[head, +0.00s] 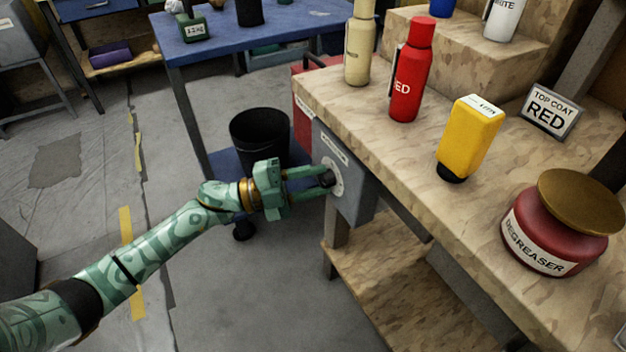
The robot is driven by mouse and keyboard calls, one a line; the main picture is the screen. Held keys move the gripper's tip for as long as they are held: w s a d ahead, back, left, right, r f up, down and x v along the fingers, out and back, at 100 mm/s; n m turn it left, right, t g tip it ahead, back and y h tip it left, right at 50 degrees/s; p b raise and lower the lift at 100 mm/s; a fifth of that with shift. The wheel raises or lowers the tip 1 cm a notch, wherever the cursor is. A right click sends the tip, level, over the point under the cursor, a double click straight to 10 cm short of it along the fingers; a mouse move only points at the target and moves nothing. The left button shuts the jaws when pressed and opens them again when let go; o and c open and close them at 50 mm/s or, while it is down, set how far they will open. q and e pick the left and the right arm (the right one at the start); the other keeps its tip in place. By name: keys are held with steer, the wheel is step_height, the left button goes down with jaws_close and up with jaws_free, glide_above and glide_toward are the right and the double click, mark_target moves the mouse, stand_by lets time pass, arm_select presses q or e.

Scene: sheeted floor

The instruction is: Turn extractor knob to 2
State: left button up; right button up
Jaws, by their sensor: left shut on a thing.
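A grey control box (350,203) hangs at the front left end of the wooden bench, below its top. A pale round dial (339,186) is on its face, with a small dark knob (328,179) at the middle. My left gripper (324,181) reaches in from the left, and its two fingers are shut on the knob. The fingers cover part of the knob and dial. The dial's numbers and the knob's setting are too small to read. My right gripper is not in view.
The wooden bench (385,133) holds a red bottle (411,75), a beige bottle (359,50), a yellow bottle (468,135) and a degreaser jar (552,235). A black bin (260,137) stands behind my gripper. A blue table (225,40) is at the back. The floor at left is clear.

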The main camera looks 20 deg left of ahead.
arm_select(q)
steer(key=shift+f, duration=0.1)
stand_by(0.3)
steer(key=o, duration=1)
steer(key=shift+a, duration=0.1)
